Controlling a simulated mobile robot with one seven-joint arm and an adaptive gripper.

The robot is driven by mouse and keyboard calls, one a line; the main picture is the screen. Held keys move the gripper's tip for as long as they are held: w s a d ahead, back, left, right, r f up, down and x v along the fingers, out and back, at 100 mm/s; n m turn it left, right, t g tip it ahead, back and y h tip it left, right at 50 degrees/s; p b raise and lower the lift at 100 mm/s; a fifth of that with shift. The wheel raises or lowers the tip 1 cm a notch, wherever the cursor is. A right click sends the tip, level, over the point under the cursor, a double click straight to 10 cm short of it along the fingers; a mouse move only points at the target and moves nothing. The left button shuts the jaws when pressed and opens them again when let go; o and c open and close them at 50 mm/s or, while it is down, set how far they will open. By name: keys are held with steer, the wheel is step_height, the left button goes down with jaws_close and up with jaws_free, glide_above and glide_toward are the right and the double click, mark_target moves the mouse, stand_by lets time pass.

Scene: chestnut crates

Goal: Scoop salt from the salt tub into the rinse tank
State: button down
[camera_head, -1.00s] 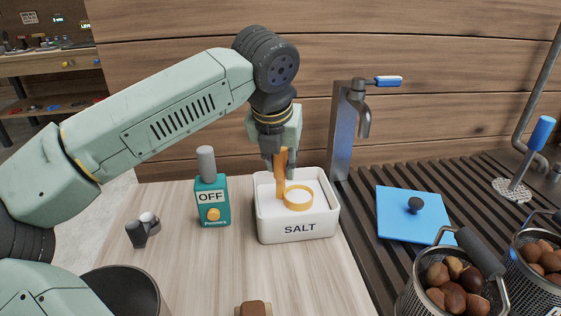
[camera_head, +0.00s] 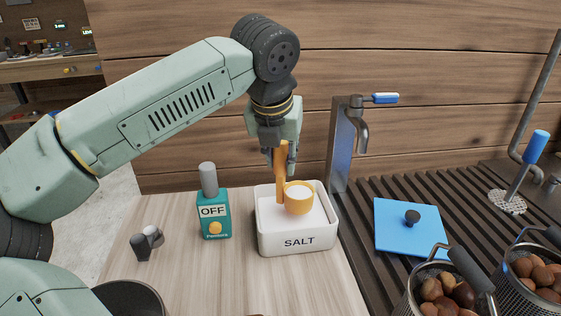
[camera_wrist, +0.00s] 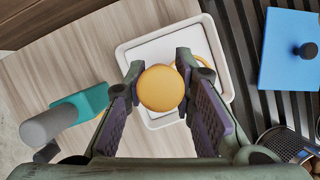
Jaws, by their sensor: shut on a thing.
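The white salt tub (camera_head: 298,243), labelled SALT, stands on the wooden counter and holds white salt. My gripper (camera_head: 280,150) is above the tub, shut on the upright orange handle of the scoop (camera_head: 299,203). The scoop's round cup is filled with white salt to near its rim and shows above the salt surface inside the tub walls. In the wrist view the round end of the handle (camera_wrist: 161,88) sits between the finger pads, with the tub (camera_wrist: 126,53) below. I cannot identify a rinse tank in these frames.
To the right are a blue lid (camera_head: 409,236) with a dark knob on a slatted rack, and mesh baskets of chestnuts (camera_head: 447,292). The counter front is mostly clear.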

step_height(320, 180, up, 7)
steer(key=p, duration=0.4)
steer(key=shift+r, duration=0.2)
steer(key=shift+f, duration=0.1)
stand_by(0.3)
